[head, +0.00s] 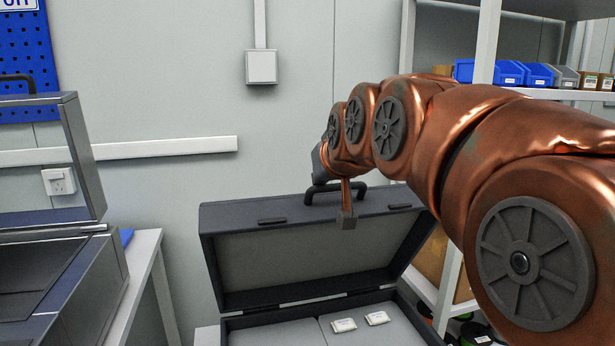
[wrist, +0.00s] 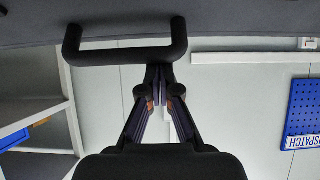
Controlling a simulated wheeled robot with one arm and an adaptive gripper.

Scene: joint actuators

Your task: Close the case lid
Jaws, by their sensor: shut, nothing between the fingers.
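The dark grey case (head: 262,322) stands open in the head view, its lid (head: 310,248) raised and leaning back. The lid's black handle (head: 334,190) is on its top edge and also shows large in the wrist view (wrist: 118,56). My gripper (wrist: 163,78) is shut and empty, its fingertips close to the handle's right part in the wrist view. I cannot tell whether they touch it. In the head view my wrist is at the handle by the lid's top edge, and the fingers are mostly hidden. Two small white items (head: 344,325) lie in the case.
A metal box (head: 70,290) with a raised cover stands on a white table at the left. Shelves with blue bins (head: 508,73) are at the right behind my arm. A wall with a socket box (head: 262,67) is behind the case.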

